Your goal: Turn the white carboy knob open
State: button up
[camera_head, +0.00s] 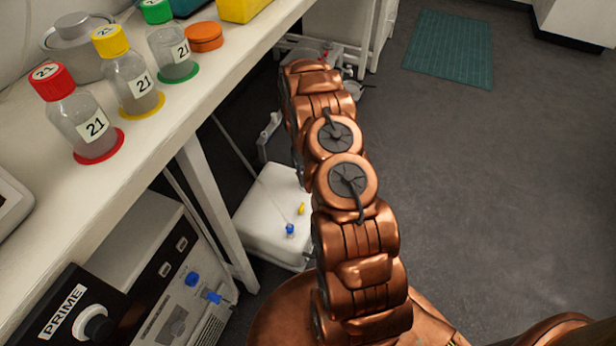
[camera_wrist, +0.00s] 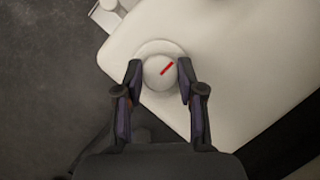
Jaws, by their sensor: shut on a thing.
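In the wrist view, the round white knob (camera_wrist: 158,75) sits near a corner of the pale carboy top (camera_wrist: 235,60). I cannot clearly make out the gripper there.
In the head view, a white bench (camera_head: 130,185) holds bottles with red (camera_head: 52,81), yellow (camera_head: 110,40) and green (camera_head: 156,11) caps. A white container (camera_head: 262,220) with blue and yellow fittings is on the floor left of my arm. The floor to the right is clear around a green mat (camera_head: 450,48).

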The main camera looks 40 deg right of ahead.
jog(key=o, duration=1.1)
jog(key=shift+r, duration=0.1)
jog(key=v, duration=1.1)
jog(key=shift+w+r, duration=0.2)
jog(key=shift+r, duration=0.15)
